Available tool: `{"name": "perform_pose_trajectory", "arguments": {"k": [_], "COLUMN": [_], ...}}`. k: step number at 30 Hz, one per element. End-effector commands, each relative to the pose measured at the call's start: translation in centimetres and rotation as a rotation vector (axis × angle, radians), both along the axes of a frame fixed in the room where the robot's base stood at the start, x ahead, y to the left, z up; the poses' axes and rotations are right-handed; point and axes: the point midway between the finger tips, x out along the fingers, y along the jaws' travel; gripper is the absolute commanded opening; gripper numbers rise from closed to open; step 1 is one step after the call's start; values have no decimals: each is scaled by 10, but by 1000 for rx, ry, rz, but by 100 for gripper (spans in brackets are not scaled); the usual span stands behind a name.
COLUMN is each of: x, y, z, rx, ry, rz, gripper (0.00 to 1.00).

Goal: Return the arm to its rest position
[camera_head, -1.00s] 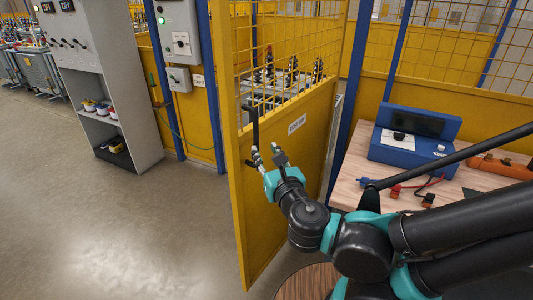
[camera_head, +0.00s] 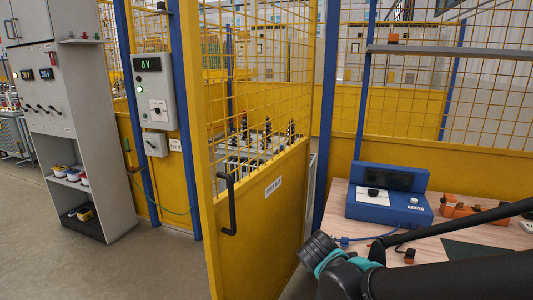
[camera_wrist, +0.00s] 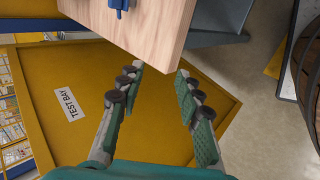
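My arm (camera_head: 440,275) reaches in from the lower right of the head view, with its dark and teal wrist end low in front of the yellow mesh door. My gripper (camera_wrist: 159,73) shows in the wrist view. Its two fingers are apart with nothing between them, so it is open and empty. In the head view the fingers are hidden or out of frame. The door's black handle (camera_head: 231,205) is free, with no part of my arm touching it.
The yellow door (camera_head: 258,235) stands left of my arm. A wooden table (camera_head: 337,200) is at the right, carrying a blue instrument (camera_head: 390,195), leads and an orange object (camera_head: 480,212). The table corner (camera_wrist: 150,35) lies just beyond my fingertips in the wrist view. Open floor lies left.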

Motion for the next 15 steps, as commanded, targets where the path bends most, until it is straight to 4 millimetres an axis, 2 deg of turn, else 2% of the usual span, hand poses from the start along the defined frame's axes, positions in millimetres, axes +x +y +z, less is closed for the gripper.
{"name": "perform_pose_trajectory", "arguments": {"k": [1, 6, 12, 15], "x": [-4, -22, -37, -39], "y": [-10, -26, -30, -29], "z": [-8, -31, -45, -47], "rx": [88, 397, 692, 783], "ry": [24, 92, 145, 158], "rz": [-111, -475, -832, -938], "gripper": [35, 35, 35, 35]}}
